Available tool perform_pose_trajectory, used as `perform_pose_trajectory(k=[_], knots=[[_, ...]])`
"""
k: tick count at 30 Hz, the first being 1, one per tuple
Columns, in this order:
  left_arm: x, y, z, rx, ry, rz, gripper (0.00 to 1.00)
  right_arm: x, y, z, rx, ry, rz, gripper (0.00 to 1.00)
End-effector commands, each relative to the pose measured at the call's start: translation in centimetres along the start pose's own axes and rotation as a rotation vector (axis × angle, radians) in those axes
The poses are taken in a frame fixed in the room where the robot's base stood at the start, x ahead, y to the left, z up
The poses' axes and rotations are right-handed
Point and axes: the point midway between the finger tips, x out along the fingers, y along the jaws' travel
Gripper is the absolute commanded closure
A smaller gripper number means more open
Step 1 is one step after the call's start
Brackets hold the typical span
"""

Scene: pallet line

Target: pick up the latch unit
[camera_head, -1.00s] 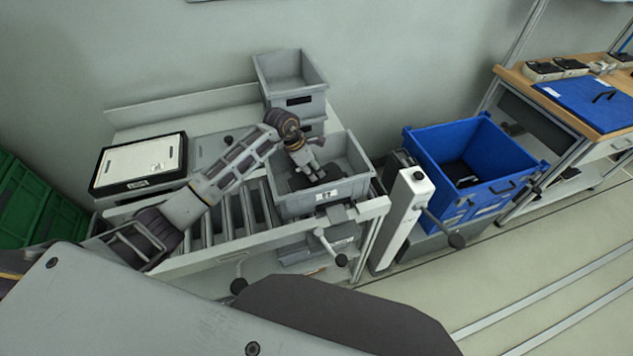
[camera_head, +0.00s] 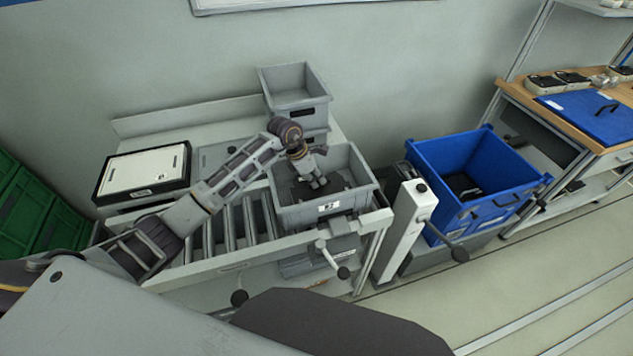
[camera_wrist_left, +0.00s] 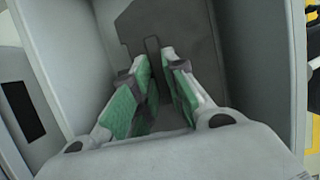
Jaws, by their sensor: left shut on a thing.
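The latch unit (camera_wrist_left: 190,38) looks like a dark grey, flat, stepped piece at the bottom of a grey crate (camera_head: 328,214). It also shows dark in the head view (camera_head: 342,180), partly hidden by my left gripper (camera_head: 315,183). My left gripper reaches down into the crate. In the left wrist view its green-padded fingers (camera_wrist_left: 158,72) are shut on a narrow upright part of the unit. The exact contact is hard to see. My right gripper is not in view.
The crate stands at the right end of a roller conveyor (camera_head: 228,228), with walls close around my gripper. Stacked grey bins (camera_head: 295,84) stand behind. A black-and-white case (camera_head: 145,168) lies left. A white post (camera_head: 408,222) and blue crate (camera_head: 478,160) stand right.

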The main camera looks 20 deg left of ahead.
Motion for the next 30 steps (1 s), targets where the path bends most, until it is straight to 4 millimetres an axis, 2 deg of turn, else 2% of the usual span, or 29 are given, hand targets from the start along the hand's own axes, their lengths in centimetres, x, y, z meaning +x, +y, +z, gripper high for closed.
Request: perform_pose_trajectory(k=[10, 18, 23, 30], knots=[[-4.3, 0.1, 1.9, 0.003, -0.003, 0.004, 1.0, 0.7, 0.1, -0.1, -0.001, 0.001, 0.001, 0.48], [-7.3, 0.0, 3.1, 0.003, -0.002, 0.002, 1.0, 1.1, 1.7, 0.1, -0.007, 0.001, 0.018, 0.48], [-8.1, 0.0, 3.4, 0.001, -0.002, 0.001, 1.0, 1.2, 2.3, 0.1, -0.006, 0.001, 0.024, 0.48], [-8.4, 0.0, 3.5, 0.001, -0.002, 0.0, 1.0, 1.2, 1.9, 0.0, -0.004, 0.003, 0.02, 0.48]])
